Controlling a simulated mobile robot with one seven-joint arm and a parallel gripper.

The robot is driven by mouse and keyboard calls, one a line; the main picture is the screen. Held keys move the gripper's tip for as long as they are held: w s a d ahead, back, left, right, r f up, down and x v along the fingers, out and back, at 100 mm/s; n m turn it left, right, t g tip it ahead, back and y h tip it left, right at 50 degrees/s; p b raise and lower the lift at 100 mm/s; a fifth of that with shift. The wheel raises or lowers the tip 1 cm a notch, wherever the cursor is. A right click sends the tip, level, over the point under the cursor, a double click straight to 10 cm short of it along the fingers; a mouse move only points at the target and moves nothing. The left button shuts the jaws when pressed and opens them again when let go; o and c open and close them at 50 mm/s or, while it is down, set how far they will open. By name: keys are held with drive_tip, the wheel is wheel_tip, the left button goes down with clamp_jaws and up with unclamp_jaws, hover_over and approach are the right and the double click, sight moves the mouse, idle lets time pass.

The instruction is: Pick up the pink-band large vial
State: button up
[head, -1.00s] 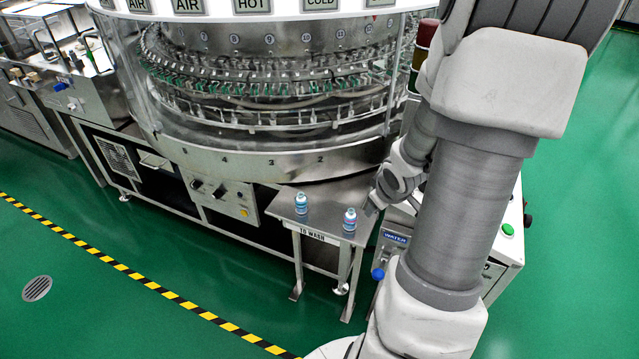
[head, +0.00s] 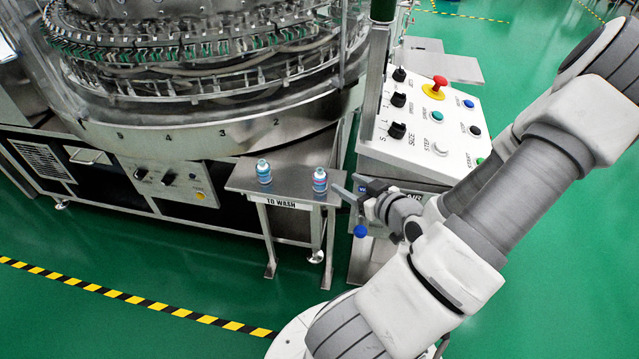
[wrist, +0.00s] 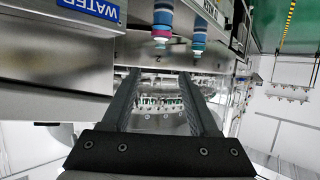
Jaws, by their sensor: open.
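Two small blue vials stand upright on the steel TO WASH shelf (head: 290,172). The right one, with a pinkish band, looks like the pink-band large vial (head: 320,181). The other vial (head: 264,172) stands to its left and looks mostly blue. My gripper (head: 347,187) is just right of the pink-band vial, apart from it, with open, empty fingers pointing toward the shelf. The wrist view is upside down; both vials show at its top, beyond my fingertips (wrist: 158,76).
A control panel (head: 425,120) with knobs and a red stop button stands right of the shelf, close to my arm. The round washer (head: 200,90) rises behind the shelf. The floor in front is clear.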

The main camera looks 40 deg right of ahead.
sight(318, 169)
drive_tip(key=b+x, duration=0.6)
drive_tip(key=x, duration=0.5)
drive_tip(key=shift+w+a+f, duration=0.1)
drive_tip(key=shift+w+f, duration=0.1)
drive_tip(key=shift+f, duration=0.05)
drive_tip(key=b+x, duration=0.1)
drive_tip(key=x, duration=0.1)
drive_tip(key=b+x, duration=0.1)
drive_tip(key=x, duration=0.1)
drive_tip(key=shift+w+f+b, duration=0.25)
drive_tip(key=shift+f+b, duration=0.1)
drive_tip(key=shift+f, duration=0.1)
drive_tip(key=shift+w, duration=0.25)
drive_tip(key=shift+c, duration=0.2)
clamp_jaws()
